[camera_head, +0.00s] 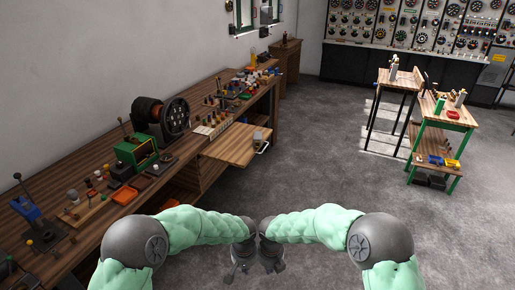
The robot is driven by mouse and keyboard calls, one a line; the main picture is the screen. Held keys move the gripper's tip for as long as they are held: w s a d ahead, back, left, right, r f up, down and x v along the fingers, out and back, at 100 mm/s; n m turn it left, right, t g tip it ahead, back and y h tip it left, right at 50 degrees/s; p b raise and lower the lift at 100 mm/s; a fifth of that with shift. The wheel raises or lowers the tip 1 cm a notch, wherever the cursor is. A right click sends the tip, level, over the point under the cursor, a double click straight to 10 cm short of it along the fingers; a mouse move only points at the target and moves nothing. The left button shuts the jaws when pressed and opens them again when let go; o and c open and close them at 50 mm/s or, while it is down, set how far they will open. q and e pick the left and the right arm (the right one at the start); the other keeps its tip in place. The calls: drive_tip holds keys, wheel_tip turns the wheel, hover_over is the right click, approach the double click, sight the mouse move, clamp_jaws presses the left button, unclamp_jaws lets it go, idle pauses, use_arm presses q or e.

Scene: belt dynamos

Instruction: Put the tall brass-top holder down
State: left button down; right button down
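I cannot pick out the tall brass-top holder for certain. A small upright pale object with a brownish top (394,66) stands on the far small table, and a similar one (460,98) stands on the green-legged table. My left gripper (238,276) and my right gripper (272,268) hang low over the floor at the bottom middle, close side by side, well away from both tables. They are small and partly hidden by my wrists. I see no holder in either, and whether the fingers are open or shut is unclear.
A long wooden workbench (95,166) with a green device (136,149), a dark round machine (162,118) and many small parts runs along the left wall. A wooden board (230,150) juts from it. Grey floor (320,160) is free between bench and tables. A dial panel (430,25) lines the back.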

use_arm(q)
drive_tip(key=shift+w+r+p, duration=0.35)
drive_tip(key=shift+r+p, duration=0.45)
drive_tip(key=shift+p, duration=0.05)
